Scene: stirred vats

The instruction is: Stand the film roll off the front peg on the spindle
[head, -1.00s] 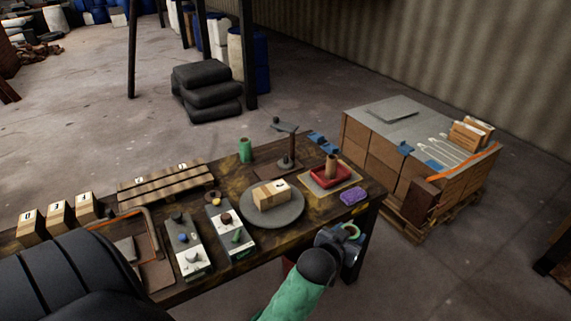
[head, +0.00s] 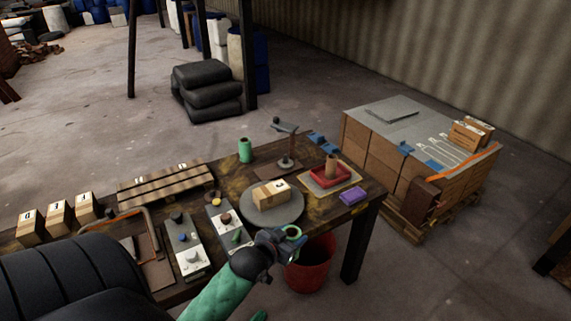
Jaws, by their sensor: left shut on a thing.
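A green cylinder (head: 245,150) stands upright at the table's back edge. A dark post stand (head: 287,148) with a flat top is to its right. I cannot tell for certain which piece is the spindle or the front peg. My right gripper is not in view.
A red tray (head: 316,182) with a brown cylinder (head: 331,165) and a purple sponge (head: 353,197) are at the right. Control boxes (head: 188,248) stand left. A red bucket (head: 310,268) stands on the floor by the table front.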

